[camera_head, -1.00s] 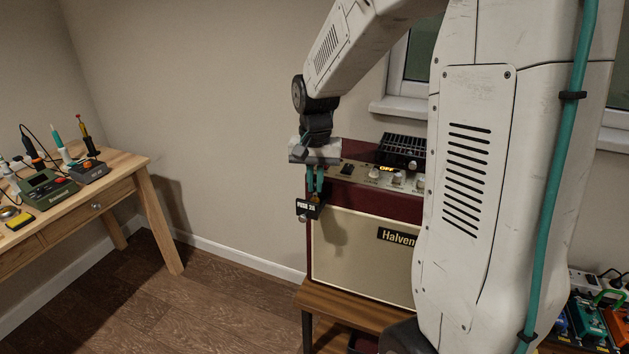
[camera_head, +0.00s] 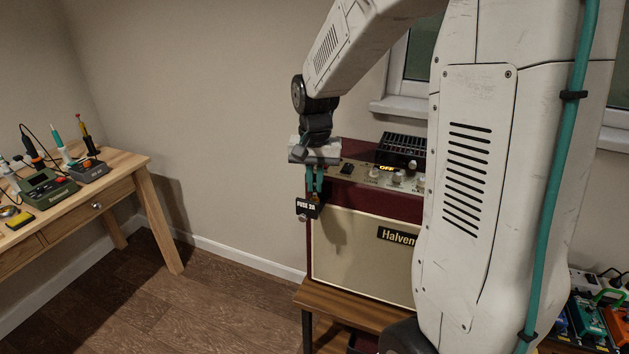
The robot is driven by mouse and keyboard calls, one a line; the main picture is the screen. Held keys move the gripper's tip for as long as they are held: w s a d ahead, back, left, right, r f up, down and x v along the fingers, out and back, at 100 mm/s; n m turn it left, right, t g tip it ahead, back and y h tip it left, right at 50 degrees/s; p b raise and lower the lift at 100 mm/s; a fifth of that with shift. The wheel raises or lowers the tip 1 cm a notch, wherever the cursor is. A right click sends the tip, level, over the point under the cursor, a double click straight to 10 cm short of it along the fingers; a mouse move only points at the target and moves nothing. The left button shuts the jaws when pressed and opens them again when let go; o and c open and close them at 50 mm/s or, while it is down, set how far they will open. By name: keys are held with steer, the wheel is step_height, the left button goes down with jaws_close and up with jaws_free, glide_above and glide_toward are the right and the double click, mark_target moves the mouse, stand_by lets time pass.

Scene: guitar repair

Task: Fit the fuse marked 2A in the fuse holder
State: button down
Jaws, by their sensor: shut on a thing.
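My gripper (camera_head: 315,182) points down at the left front of the amplifier (camera_head: 365,245), with its two teal fingers close together. It is shut on a small fuse (camera_head: 315,197), of which only an amber bit shows; any mark on it is too small to read. Just below the fingertips is the fuse holder (camera_head: 308,209), a black block labelled "FUSE 2A" with a round metal part under it. The fuse is at the holder's top; I cannot tell whether it sits in it or just above it.
The amplifier stands on a wooden stand (camera_head: 345,305), its panel showing a lit "OFF" and several knobs. A workbench (camera_head: 130,168) with soldering tools is at the left. Pedals (camera_head: 590,325) lie at the lower right. The floor between bench and stand is clear. My arm hides the amplifier's right side.

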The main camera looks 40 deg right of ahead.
steer(key=shift+f, duration=0.7)
steer(key=c, duration=1.1)
jaws_free()
steer(key=shift+r, duration=4.05)
steer(key=s+a+r+n, duration=0.1)
steer(key=s+a+n, duration=0.1)
steer(key=s, duration=0.6)
steer(key=s+a+r+n+t, duration=0.1)
steer(key=s+a+n, duration=0.2)
steer(key=s+a, duration=0.2)
steer(key=s+a+r+n, duration=0.1)
steer(key=s+a+n, duration=0.2)
steer(key=s, duration=0.8)
steer(key=shift+s+a, duration=0.2)
steer(key=shift+s, duration=0.1)
